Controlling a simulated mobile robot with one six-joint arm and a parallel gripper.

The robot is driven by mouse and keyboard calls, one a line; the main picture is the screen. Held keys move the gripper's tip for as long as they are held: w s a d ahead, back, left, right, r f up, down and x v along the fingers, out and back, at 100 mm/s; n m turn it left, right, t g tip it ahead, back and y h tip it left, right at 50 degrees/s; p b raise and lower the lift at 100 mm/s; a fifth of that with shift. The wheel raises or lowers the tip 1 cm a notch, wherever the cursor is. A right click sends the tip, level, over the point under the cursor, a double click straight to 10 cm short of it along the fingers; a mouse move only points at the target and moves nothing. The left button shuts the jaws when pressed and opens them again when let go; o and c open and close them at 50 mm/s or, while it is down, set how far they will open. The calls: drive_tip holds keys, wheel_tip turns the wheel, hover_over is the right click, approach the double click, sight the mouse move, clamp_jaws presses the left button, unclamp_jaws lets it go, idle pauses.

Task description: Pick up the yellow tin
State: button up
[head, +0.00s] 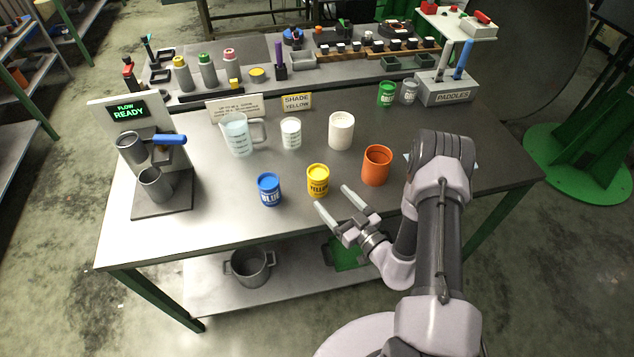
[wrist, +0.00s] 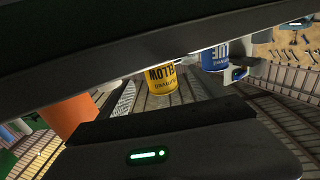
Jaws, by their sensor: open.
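The yellow tin (head: 318,180) stands upright on the grey table, with a yellow lid and a label reading YELLOW. It also shows in the wrist view (wrist: 160,80), upside down in the picture, between the dark gripper bodies. My gripper (head: 335,204) is open and empty, near the table's front edge, just in front and to the right of the yellow tin. Its two fingers point towards the tin and are apart from it. In the wrist view, large dark gripper parts hide much of the scene.
A blue tin (head: 269,189) stands left of the yellow tin, and an orange cup (head: 376,165) stands to its right. Behind are a white cup (head: 341,130), a small beaker (head: 291,133) and a measuring jug (head: 238,134). A flow stand (head: 140,125) is at the left.

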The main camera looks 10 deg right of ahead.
sight(324, 187)
drive_tip(key=x, duration=0.3)
drive_tip(key=b+x, duration=0.1)
drive_tip(key=x, duration=0.3)
drive_tip(key=shift+w+r+b, duration=0.2)
drive_tip(key=shift+w+b, duration=0.05)
drive_tip(key=shift+b, duration=0.05)
clamp_jaws()
